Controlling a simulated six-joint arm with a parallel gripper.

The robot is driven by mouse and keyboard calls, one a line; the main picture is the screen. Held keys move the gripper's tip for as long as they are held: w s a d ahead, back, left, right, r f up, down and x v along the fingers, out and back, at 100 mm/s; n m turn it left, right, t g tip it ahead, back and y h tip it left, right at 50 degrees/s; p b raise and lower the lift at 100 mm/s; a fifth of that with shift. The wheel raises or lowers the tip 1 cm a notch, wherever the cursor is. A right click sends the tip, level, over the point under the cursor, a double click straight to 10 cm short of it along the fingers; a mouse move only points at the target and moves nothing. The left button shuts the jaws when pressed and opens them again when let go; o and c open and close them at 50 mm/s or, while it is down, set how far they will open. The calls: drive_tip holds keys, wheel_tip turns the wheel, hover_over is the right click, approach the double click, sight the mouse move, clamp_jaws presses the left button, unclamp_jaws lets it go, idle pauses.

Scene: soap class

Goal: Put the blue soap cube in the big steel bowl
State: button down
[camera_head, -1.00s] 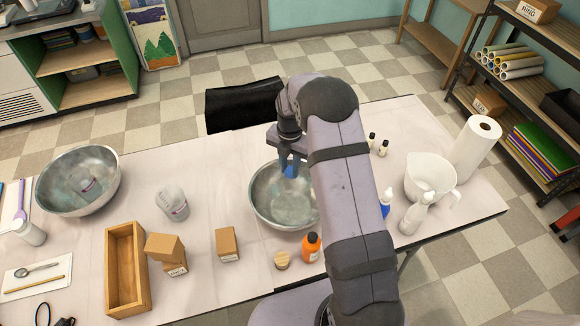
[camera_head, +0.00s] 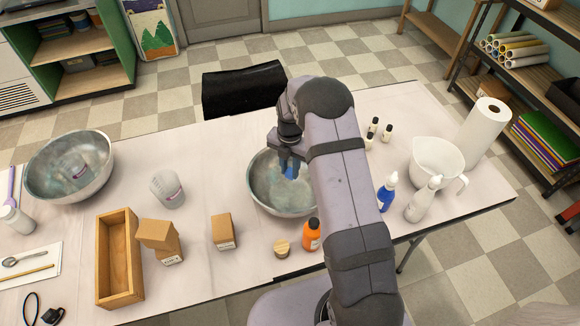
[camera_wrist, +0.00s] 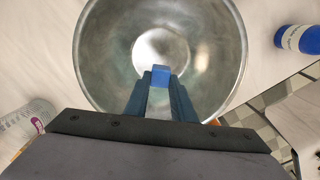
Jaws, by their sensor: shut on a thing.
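My gripper (camera_head: 287,165) is shut on the blue soap cube (camera_wrist: 160,75), which shows between the fingertips in the wrist view. In the head view the cube (camera_head: 291,173) is a small blue patch beside my fingers. Both are over the inside of a steel bowl (camera_head: 265,198) in the middle of the table; the wrist view looks down into this bowl (camera_wrist: 224,55). The cube appears apart from the bowl's bottom, though its exact height is unclear. My arm hides the bowl's right side.
A clear beaker (camera_head: 167,190), wooden box (camera_head: 103,260), cardboard boxes (camera_head: 222,232) and an orange bottle (camera_head: 311,236) stand around the middle bowl. Right of my arm are a blue bottle (camera_head: 387,193), white bottle (camera_head: 421,200), white jug (camera_head: 435,160) and paper roll (camera_head: 482,135).

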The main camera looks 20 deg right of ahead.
sight(290, 172)
drive_tip(key=shift+f, duration=0.5)
drive_tip(key=c, duration=1.4)
unclamp_jaws()
drive_tip(key=shift+c, duration=0.2)
drive_tip(key=shift+r, duration=0.1)
drive_tip(key=shift+r+p, duration=2.2)
drive_tip(key=shift+r, duration=1.25)
